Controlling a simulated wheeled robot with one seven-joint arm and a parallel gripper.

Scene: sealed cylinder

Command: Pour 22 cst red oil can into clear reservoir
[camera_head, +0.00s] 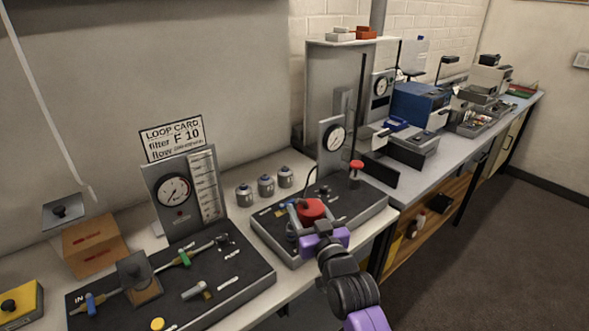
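My gripper (307,212) reaches over the black-topped rig at the middle of the bench, with its purple body toward me. A round red object (311,210) sits between its two grey fingers; it may be the red oil can, but no label is readable. I cannot tell whether the fingers touch it or whether it is off the rig. I cannot make out a clear reservoir; my gripper hides part of the rig.
Three small grey canisters (265,186) stand behind the rig. A dial gauge (334,139) and a red-topped post (356,170) rise from it. At left are a gauge board (190,190), a cardboard box (95,246) and a yellow box (20,303). Instruments crowd the far bench.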

